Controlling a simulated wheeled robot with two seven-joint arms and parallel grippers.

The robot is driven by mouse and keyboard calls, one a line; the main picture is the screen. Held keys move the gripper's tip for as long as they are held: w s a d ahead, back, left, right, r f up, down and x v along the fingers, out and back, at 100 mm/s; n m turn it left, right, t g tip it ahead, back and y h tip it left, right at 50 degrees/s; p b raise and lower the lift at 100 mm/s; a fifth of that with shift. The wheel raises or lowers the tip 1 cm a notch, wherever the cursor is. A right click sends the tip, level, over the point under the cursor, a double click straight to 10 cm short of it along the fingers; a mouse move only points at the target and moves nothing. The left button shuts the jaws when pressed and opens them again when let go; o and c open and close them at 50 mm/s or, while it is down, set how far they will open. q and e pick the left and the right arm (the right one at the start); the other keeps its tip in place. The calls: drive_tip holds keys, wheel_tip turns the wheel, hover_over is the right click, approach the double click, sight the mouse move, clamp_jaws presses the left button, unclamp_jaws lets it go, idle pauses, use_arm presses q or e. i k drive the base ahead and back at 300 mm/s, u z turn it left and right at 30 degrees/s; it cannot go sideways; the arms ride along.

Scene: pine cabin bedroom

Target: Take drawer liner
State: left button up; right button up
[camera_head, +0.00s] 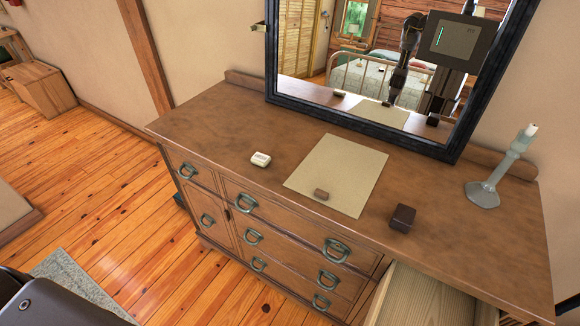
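A flat beige sheet, which looks like the drawer liner (338,168), lies on top of the wooden dresser (215,125). Neither of my grippers is directly in view. The mirror reflects part of my body, but the state of a gripper cannot be read there.
A grey-green candlestick (489,184) stands at the dresser's right end. The black-framed mirror (365,125) rises behind. The dresser top's left end is clear.

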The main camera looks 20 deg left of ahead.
sight(341, 175)
drive_tip(key=z, duration=2.3)
drive_tip(key=k, duration=1.25)
drive_tip(key=u, duration=0.6)
